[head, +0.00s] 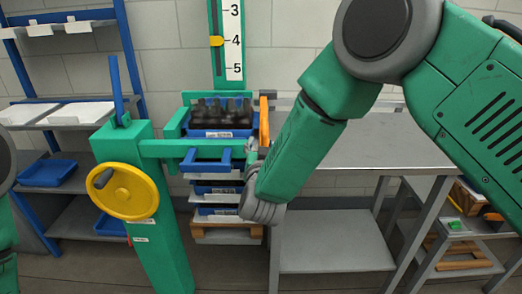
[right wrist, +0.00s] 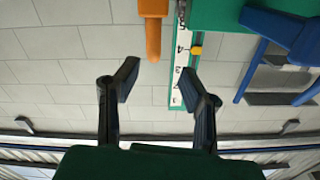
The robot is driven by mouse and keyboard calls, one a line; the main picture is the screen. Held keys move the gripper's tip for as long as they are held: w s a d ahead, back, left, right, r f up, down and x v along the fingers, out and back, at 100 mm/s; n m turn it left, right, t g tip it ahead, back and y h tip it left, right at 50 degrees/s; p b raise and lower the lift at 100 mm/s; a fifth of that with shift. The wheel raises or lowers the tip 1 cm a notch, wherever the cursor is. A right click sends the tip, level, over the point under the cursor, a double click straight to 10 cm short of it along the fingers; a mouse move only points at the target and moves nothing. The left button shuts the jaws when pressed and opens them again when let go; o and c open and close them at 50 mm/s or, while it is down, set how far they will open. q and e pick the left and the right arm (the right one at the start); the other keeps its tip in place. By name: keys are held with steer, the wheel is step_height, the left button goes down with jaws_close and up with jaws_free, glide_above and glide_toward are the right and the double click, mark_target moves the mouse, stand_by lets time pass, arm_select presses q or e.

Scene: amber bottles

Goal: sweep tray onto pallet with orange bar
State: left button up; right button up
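A blue tray (head: 204,133) holding several dark bottles (head: 219,110) sits at the upper level of the green lift stand. An upright orange bar (head: 264,124) stands at the tray's right side. Below, more blue trays (head: 217,190) are stacked on a wooden pallet (head: 228,234). My right gripper (head: 252,150) is just below and left of the bar, partly hidden by my own arm. In the right wrist view its fingers (right wrist: 160,78) are wide apart and empty, and the orange bar (right wrist: 153,28) shows beyond them, apart from them. My left gripper is out of view.
The lift has a yellow handwheel (head: 124,190) and a scale (head: 234,42) with its yellow pointer (head: 216,41) near 4. A grey metal table (head: 345,153) stands at right, its top bare. Blue-framed shelves (head: 62,114) stand at left.

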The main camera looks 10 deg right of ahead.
steer(key=v, duration=0.2)
steer(key=shift+s+a, duration=0.2)
steer(key=shift+a, duration=0.05)
steer(key=s+d+f+n+g+y, duration=0.2)
steer(key=s+d+f+g, duration=0.2)
steer(key=s+f, duration=0.65)
steer(key=s+d+f+n+g+y, duration=0.25)
steer(key=s+f+g, duration=0.35)
steer(key=f, duration=0.7)
steer(key=s+d+f+g, duration=0.2)
steer(key=s, duration=0.6)
steer(key=s+d+f+g, duration=0.2)
steer(key=s+d, duration=0.1)
steer(key=s, duration=0.6)
steer(key=s+d+f+g, duration=0.2)
steer(key=s+g, duration=0.1)
steer(key=s, duration=0.5)
steer(key=shift+s+d+n, duration=0.2)
steer(key=shift+d+n, duration=0.2)
steer(key=shift+n, duration=0.05)
